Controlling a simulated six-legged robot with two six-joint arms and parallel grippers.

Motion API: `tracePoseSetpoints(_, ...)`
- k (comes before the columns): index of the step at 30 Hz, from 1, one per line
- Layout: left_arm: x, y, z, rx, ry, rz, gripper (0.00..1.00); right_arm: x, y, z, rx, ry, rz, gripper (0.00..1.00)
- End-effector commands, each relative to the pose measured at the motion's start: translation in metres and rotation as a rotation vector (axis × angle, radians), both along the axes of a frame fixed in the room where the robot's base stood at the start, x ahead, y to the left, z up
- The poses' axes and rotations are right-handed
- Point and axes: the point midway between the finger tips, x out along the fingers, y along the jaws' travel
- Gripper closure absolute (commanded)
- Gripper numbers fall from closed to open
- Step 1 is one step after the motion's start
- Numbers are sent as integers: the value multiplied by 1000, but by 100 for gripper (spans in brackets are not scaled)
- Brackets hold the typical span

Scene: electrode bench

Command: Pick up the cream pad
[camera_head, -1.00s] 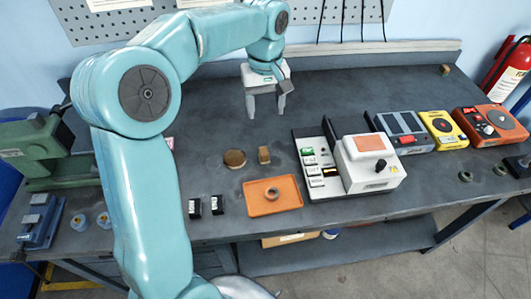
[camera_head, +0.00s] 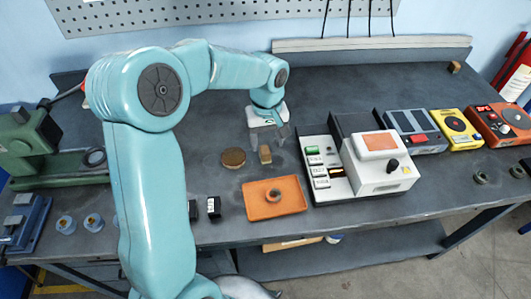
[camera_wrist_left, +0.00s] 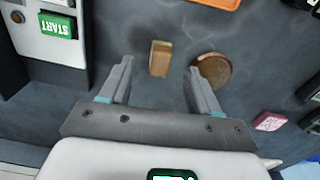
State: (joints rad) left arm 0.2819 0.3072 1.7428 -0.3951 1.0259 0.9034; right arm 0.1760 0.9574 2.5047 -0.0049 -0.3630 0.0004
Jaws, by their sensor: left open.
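The cream pad (camera_head: 265,155) looks like a small tan block on the dark bench, beside a round brown disc (camera_head: 233,158). It also shows in the left wrist view (camera_wrist_left: 160,58), just beyond the fingers and between their lines. My left gripper (camera_head: 268,140) is open and empty, reaching in behind the pad, close to it. In the left wrist view, the two fingers (camera_wrist_left: 161,76) are spread wide, with the brown disc near the right fingertip. I see no contact with the pad. My right gripper is in neither view.
An orange tray (camera_head: 256,210) with a ring on it lies in front of the pad. A white instrument (camera_head: 385,180) with a row of buttons stands to the right. Small black blocks (camera_head: 214,208) sit left of the tray. The bench behind the gripper is clear.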

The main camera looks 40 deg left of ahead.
Motion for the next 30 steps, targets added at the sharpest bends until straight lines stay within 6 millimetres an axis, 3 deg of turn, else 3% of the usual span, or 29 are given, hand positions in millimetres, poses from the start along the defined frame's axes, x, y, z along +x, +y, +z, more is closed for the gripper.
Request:
tracePoseSetpoints(12, 2, 6, -52, -1, 3, 1, 38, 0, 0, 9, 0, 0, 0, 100)
tracePoseSetpoints(20, 2, 6, -55, 0, 0, 1, 38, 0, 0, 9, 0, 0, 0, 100)
tracePoseSetpoints(25, 2, 6, -55, 0, 0, 1, 90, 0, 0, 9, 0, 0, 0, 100)
tracePoseSetpoints(26, 2, 6, -55, 0, 0, 1, 95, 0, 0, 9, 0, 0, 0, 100)
tracePoseSetpoints(30, 2, 6, -55, 0, 0, 1, 96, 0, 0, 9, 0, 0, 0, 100)
